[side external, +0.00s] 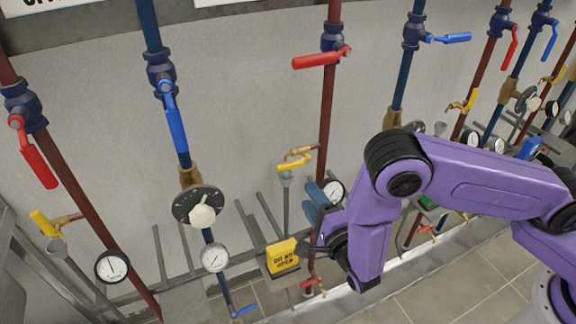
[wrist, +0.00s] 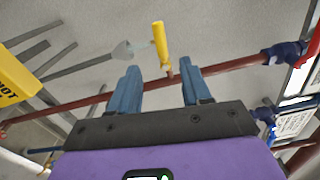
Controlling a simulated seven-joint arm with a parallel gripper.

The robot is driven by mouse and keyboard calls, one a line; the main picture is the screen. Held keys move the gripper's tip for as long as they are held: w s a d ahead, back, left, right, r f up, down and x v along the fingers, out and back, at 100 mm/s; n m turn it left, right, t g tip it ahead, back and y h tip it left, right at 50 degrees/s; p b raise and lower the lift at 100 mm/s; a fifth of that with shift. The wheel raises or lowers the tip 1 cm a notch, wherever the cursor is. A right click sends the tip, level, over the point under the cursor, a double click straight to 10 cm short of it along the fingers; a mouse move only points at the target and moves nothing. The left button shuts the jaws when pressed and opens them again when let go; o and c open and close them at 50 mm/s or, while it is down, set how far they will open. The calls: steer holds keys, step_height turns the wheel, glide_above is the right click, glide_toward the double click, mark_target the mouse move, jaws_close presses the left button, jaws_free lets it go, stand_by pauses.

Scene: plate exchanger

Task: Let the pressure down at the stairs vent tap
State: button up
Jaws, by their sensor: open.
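A small brass tap with a yellow lever (side external: 295,164) branches off the middle red pipe, above a grey funnel (side external: 286,178). The lever lies roughly level in the side view. No readable label shows which tap is the stairs vent. My gripper (side external: 313,203) is just below this tap, blue fingers apart and empty. In the wrist view the yellow lever (wrist: 159,45) stands beyond and between the tips of my open gripper (wrist: 160,75), not touching them. The funnel (wrist: 123,50) is to its left. A pressure gauge (side external: 333,190) is partly hidden behind my gripper.
A red lever (side external: 316,60) is above. Another yellow-lever tap (side external: 45,223) is far left, and more are right. Pipes crowd the wall.

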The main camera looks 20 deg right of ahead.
mark_target(289, 168)
steer(key=w, duration=1.3)
jaws_close()
